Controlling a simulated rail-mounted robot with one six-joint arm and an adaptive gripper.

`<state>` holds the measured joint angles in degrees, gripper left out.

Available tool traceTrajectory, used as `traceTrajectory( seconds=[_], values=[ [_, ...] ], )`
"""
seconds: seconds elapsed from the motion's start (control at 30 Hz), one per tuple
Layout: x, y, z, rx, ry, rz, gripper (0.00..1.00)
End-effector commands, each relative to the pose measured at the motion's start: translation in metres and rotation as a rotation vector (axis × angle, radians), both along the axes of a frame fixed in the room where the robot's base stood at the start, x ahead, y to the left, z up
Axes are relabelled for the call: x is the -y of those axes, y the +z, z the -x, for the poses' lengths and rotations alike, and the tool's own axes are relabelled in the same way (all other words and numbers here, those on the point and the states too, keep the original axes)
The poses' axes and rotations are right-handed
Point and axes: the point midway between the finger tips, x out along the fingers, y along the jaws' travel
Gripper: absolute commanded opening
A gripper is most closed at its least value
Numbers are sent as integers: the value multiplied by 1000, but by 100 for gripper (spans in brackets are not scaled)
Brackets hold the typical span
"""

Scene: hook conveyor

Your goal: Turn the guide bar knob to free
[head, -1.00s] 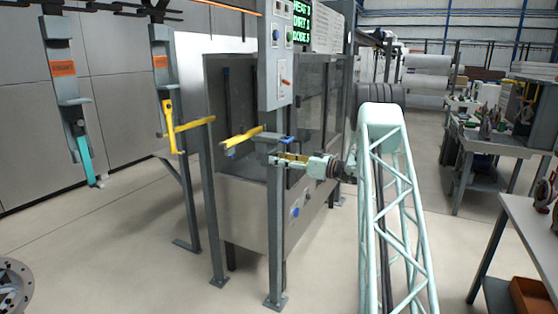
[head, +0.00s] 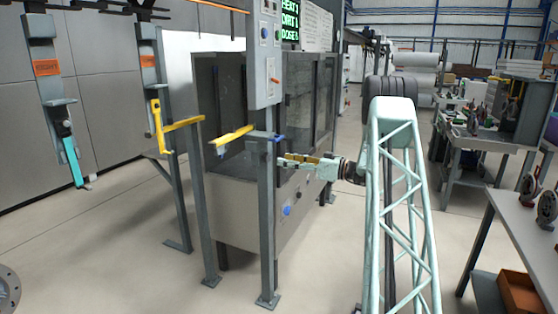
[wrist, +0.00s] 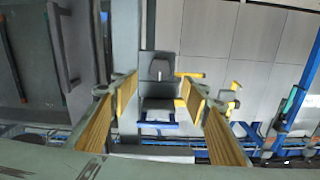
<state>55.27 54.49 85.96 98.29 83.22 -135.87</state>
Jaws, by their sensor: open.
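Two yellow guide bars, a left one (head: 185,123) and a right one (head: 232,136), show at the washing cabinet's entry. A blue part (head: 278,138) sits on the bracket atop the front grey post. In the wrist view, a dark knob-like part (wrist: 160,70) with a pale line is on a grey bracket, between and beyond my fingers. A blue bar (wrist: 158,125) is also there. I cannot tell for sure which is the guide bar knob, or its setting. My gripper (head: 284,160) is open and empty, pointing left, just right of the post and below the blue part; it also shows in the wrist view (wrist: 160,90).
The front post (head: 266,220) and a control box (head: 264,60) above it stand close to my gripper. Hanging carriers with orange tags (head: 47,67) are at the left. A workbench (head: 515,220) is at the right. Open floor lies in front of the cabinet.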

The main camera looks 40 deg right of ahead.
Motion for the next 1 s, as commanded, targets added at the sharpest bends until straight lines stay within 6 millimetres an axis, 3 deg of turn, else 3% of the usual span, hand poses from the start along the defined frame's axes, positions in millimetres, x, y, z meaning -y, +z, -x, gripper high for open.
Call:
traceTrajectory(
  seconds=[0.3,1.0],
  values=[
    [11,0,25,-1,0,0,42],
    [13,0,28,0,0,0,42]
  ],
)
